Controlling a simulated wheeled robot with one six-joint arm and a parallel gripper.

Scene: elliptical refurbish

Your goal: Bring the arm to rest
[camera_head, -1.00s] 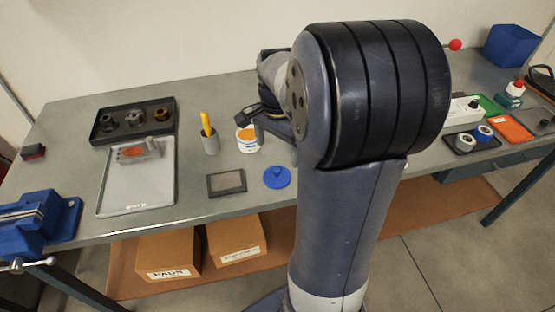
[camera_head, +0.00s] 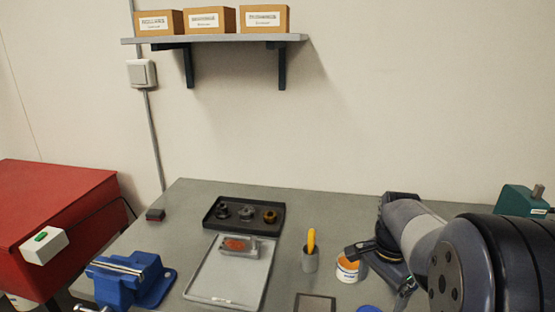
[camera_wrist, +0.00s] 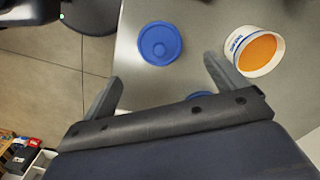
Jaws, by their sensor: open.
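My gripper (camera_wrist: 162,88) is open and empty in the wrist view, its two fingers wide apart over the bench edge. In the head view my gripper (camera_head: 384,268) hangs by the orange-filled white tub (camera_head: 347,270), partly hidden by my arm. In the wrist view the tub (camera_wrist: 258,52) lies just beyond the right finger; I cannot tell if they touch. A blue lid (camera_wrist: 160,44) lies flat on the bench (camera_wrist: 190,18), ahead of the gap between the fingers. My arm is bent at the right of the head view.
On the bench (camera_head: 150,235) stand a blue vise (camera_head: 125,283), a grey tray (camera_head: 205,280), a black tray of parts (camera_head: 215,223) and a grey cup with a yellow-handled tool (camera_head: 310,260). A red cabinet (camera_head: 60,205) is left. A shelf (camera_head: 215,39) with boxes hangs above.

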